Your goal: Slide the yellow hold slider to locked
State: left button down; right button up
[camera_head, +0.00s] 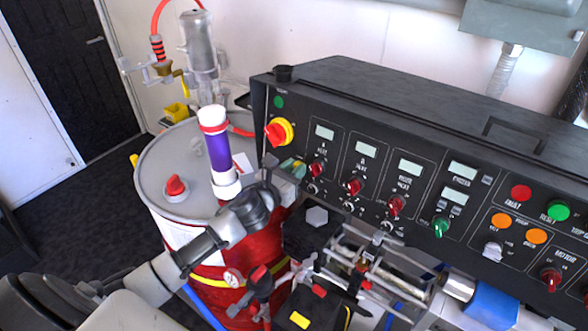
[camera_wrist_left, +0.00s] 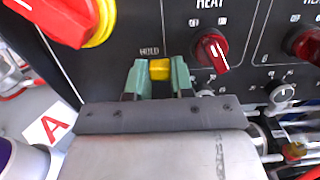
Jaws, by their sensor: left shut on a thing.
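The yellow hold slider (camera_wrist_left: 159,69) sits on the black control panel (camera_wrist_left: 140,25), just below the printed word HOLD. My left gripper (camera_wrist_left: 161,80) has its two green fingertips on either side of the slider and is shut on it. In the head view, my left gripper (camera_head: 292,170) reaches the panel's lower left, below the red and yellow rotary switch (camera_head: 279,132). The slider's travel slot is hidden by the fingers, so its position along it cannot be told.
A red heat knob (camera_wrist_left: 210,48) is close to the right of the fingers. The rotary switch's red handle is at the upper left of the wrist view. A red drum (camera_head: 180,217) with a purple and white cylinder (camera_head: 219,151) stands left of the panel. Pipework (camera_head: 375,262) lies below the panel.

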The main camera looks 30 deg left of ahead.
pick_arm(q)
jog(key=shift+w+a, duration=0.15)
jog(key=shift+a, duration=1)
jog(key=shift+r, duration=0.1)
jog(key=c, duration=1.3)
grip_release()
jog(key=shift+o, duration=0.3)
jog(key=shift+a, duration=0.1)
jog(key=s+a+b, duration=0.1)
jog(key=s+b, duration=0.3)
jog(key=s, duration=0.6)
jog(key=shift+s+a, duration=0.25)
jog(key=shift+s, duration=0.1)
